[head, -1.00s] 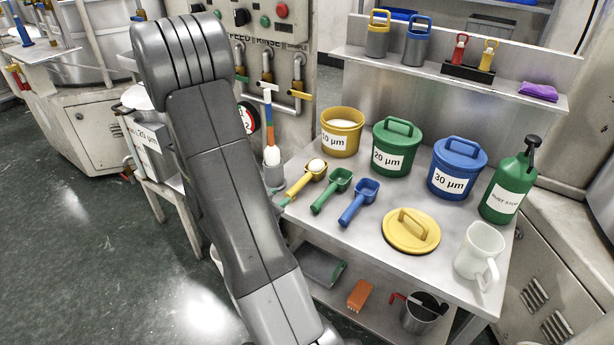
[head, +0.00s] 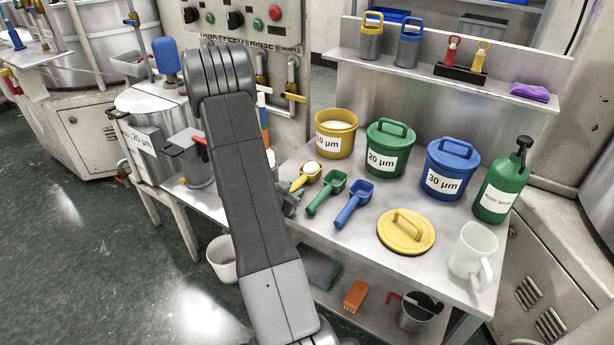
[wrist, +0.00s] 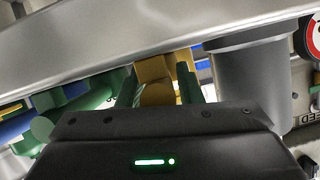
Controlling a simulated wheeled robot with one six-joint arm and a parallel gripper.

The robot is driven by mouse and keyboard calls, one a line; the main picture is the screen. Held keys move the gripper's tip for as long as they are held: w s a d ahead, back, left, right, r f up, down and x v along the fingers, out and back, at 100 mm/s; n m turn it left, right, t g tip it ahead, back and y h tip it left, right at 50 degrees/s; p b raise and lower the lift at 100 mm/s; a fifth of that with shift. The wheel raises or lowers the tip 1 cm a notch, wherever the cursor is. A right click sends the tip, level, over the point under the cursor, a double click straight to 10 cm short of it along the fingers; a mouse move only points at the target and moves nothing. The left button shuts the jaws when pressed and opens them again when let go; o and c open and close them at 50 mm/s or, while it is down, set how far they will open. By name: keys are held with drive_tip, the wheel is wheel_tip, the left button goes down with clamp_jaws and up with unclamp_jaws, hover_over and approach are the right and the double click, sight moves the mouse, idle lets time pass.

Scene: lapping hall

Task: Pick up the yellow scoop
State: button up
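The yellow scoop (head: 299,183) lies on the steel bench, left of the green scoop (head: 327,193) and blue scoop (head: 355,204). Its bowl holds a whitish heap. My gripper (head: 290,201) is at the near end of its handle, partly hidden behind my arm. In the wrist view, the fingers of my gripper (wrist: 157,88) are apart, one on each side of the yellow scoop's handle (wrist: 155,93). I cannot tell whether they touch it. The green scoop's handle (wrist: 90,103) is close on the left there.
Yellow tub (head: 336,145), green tub (head: 387,162) and blue tub (head: 448,180) stand behind the scoops. A yellow lid (head: 406,240), white jug (head: 474,262) and green pump bottle (head: 500,190) are to the right. A shelf (head: 450,78) runs above the bench.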

clamp_jaws()
